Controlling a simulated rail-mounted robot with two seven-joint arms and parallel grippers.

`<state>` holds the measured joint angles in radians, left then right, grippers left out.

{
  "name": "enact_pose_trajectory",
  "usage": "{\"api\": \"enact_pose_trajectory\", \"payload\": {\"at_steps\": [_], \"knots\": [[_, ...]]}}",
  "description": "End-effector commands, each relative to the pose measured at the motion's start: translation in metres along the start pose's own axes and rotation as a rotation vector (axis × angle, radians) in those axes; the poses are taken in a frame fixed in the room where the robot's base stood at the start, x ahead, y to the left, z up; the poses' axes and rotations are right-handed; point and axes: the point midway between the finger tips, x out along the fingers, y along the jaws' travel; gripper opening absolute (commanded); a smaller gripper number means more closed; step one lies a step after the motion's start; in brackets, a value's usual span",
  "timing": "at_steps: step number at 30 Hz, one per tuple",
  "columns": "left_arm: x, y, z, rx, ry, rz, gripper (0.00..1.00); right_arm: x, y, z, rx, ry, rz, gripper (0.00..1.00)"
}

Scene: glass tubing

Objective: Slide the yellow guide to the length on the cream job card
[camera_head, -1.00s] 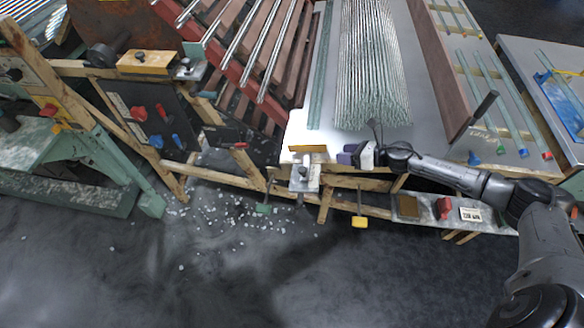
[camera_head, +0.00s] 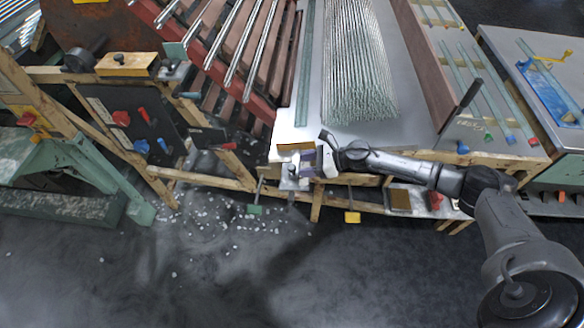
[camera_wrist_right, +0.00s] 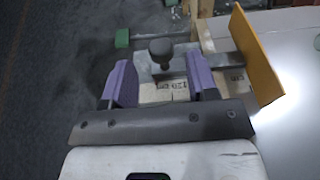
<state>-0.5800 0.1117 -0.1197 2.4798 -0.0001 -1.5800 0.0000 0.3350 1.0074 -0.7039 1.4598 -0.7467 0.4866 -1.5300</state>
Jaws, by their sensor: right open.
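The yellow guide (camera_head: 295,147) is an upright plate at the table's front edge; it also shows at the right in the right wrist view (camera_wrist_right: 258,55). Beside it is a metal slide with a dark round knob (camera_wrist_right: 160,50). My right gripper (camera_wrist_right: 160,78) is open, its purple fingers either side of the knob in the picture; contact cannot be told. In the head view the right gripper (camera_head: 309,169) is close to the guide. A cream strip (camera_wrist_right: 165,92) with small writing shows between the fingers. I cannot identify the cream job card clearly. My left gripper is out of view.
A bundle of glass tubes (camera_head: 355,75) lies on the metal table behind the guide. A slanted red rack (camera_head: 215,65) stands left. Green (camera_head: 254,210) and yellow (camera_head: 352,217) blocks hang below the front edge. White bits litter the floor.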

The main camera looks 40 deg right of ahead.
Motion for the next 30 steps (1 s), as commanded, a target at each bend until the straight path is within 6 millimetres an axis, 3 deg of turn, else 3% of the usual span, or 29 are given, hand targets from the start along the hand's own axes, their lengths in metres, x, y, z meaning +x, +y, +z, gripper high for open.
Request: {"api": "enact_pose_trajectory", "payload": {"at_steps": [3, 9, 24, 30], "knots": [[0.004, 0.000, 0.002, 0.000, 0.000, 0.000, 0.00, 0.020, 0.000, 0.000, -0.001, -0.002, 0.000, 0.53], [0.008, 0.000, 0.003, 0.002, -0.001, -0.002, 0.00, 0.041, -0.001, -0.001, 0.000, 0.000, -0.002, 0.53], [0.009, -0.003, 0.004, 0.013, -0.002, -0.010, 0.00, 0.051, 0.000, 0.000, 0.001, 0.001, -0.001, 0.53], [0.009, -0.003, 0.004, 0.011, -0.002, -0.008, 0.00, 0.051, 0.000, -0.001, 0.001, 0.001, -0.001, 0.36]]}}
